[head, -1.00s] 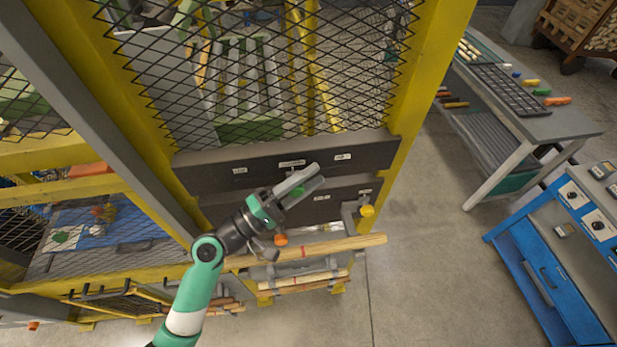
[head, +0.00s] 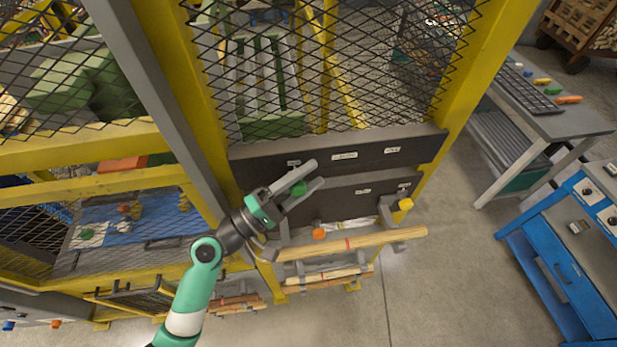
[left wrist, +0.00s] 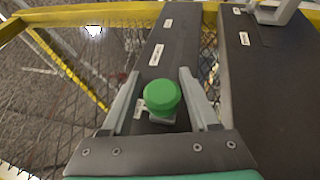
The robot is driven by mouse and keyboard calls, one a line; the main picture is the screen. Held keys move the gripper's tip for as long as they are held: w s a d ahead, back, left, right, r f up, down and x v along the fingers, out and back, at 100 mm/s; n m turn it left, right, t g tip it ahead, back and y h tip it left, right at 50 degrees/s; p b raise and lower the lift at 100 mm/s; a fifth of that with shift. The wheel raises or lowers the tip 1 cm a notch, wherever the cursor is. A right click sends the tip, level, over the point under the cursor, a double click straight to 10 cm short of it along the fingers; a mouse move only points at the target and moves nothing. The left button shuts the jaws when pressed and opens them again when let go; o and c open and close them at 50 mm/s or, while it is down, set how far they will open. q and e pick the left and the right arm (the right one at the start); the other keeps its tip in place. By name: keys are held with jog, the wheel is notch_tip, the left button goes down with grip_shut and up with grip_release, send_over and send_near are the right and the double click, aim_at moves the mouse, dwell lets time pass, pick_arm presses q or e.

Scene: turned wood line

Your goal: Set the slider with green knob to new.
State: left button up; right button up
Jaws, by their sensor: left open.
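The green knob (head: 299,188) stands out from the upper of two dark slotted panels (head: 420,150) on the yellow frame. My left gripper (head: 318,174) is open around it, one finger on each side. In the left wrist view the green knob (left wrist: 162,96) sits between the spread fingers, with gaps beside it. Three small white labels line the panel; the knob is beside the nearest label (left wrist: 139,108). A middle label (left wrist: 157,55) and a far label (left wrist: 167,22) lie farther along. Their words are too small to read. My right gripper is not in view.
An orange knob (head: 319,233) and a yellow knob (head: 405,204) are below and to the right. Wire mesh (head: 330,60) rises behind the panels. Wooden rods (head: 350,243) lie below. A blue cabinet (head: 545,270) stands right, with open floor between.

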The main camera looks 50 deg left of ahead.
pick_arm(q)
jog(key=shift+o, duration=0.4)
jog(key=shift+s+f, duration=0.15)
jog(key=b+v, duration=0.3)
jog(key=v, duration=0.8)
jog(key=shift+b, duration=0.3)
jog(key=shift+d, duration=0.1)
